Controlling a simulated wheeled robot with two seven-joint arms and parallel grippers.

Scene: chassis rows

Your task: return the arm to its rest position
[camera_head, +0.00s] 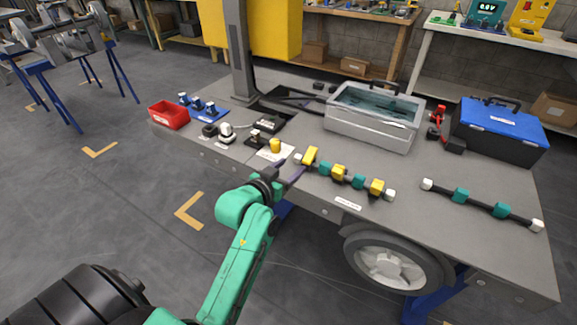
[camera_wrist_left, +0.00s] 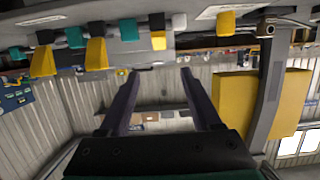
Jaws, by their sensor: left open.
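My left arm comes in from the bottom of the head view, with a green forearm. My left gripper (camera_head: 291,168) is at the front edge of the grey bench (camera_head: 300,192), in front of the left end of a row of yellow and green blocks on a dark bar (camera_head: 348,177). In the left wrist view its two dark fingers (camera_wrist_left: 158,76) stand apart with nothing between them. The yellow blocks (camera_wrist_left: 96,54) hang at the top of that view, beyond the fingers. I cannot tell how close the fingertips are to the nearest block.
A second bar with green blocks (camera_head: 480,202) lies at the right. A metal tub (camera_head: 368,137), a blue toolbox (camera_head: 500,130), a red bin (camera_head: 169,114) and a yellow cylinder (camera_head: 276,146) stand on the bench. A wheel (camera_head: 393,262) is below its front edge. The floor at left is open.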

